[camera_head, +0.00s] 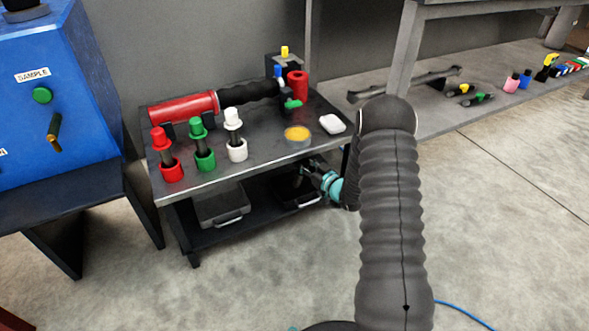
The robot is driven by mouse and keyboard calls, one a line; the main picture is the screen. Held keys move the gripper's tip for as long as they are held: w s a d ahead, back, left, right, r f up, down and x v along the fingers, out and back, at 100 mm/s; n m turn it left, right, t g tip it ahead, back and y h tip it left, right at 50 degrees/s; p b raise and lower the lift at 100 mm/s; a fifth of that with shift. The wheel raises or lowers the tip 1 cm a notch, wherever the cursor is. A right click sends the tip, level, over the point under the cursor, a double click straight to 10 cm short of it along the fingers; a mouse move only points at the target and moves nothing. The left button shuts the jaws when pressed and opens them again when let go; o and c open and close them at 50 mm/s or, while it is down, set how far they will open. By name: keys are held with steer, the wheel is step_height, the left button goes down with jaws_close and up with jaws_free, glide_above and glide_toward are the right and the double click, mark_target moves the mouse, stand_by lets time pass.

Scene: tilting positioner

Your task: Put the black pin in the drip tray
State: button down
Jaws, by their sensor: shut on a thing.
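My gripper (306,171) reaches in at the right end of the cart, just below the tabletop and above the lower shelf. It is shut on a small dark thing, which I take to be the black pin; its outline is hard to make out against the dark shelf. A black tray (302,204) with a pale handle stands on the lower shelf directly below my gripper. A grey tray (222,211) with a handle stands to its left. I cannot tell for sure which is the drip tray.
On the cart top (265,165) stand red (171,171), green (205,160) and white (237,150) pins in collars, a yellow-filled dish (297,135) and a white block (332,124). The tabletop edge overhangs the lower shelf. A blue machine (60,100) stands left.

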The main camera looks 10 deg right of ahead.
steer(key=f, duration=0.3)
steer(key=w+f, duration=0.1)
steer(key=f, duration=0.1)
steer(key=shift+a+f, duration=0.1)
steer(key=shift+a, duration=0.2)
steer(key=shift+w+a+r+g+h, duration=0.25)
steer(key=shift+w+a+g, duration=0.15)
steer(key=shift+w, duration=0.25)
steer(key=shift+w+a+r+g+h, duration=0.15)
steer(key=shift+w+a+g+h, duration=0.2)
steer(key=shift+w, duration=0.25)
steer(key=shift+w+a+g+p, duration=0.35)
steer(key=shift+w+a+g, duration=0.05)
steer(key=shift+w+g, duration=0.4)
steer(key=shift+d+f, duration=0.1)
steer(key=shift+f, duration=0.75)
steer(key=shift+f+b, duration=0.2)
steer(key=shift+b, duration=0.1)
steer(key=c, duration=0.7)
jaws_free()
steer(key=shift+s, duration=0.1)
steer(key=shift+c, duration=0.2)
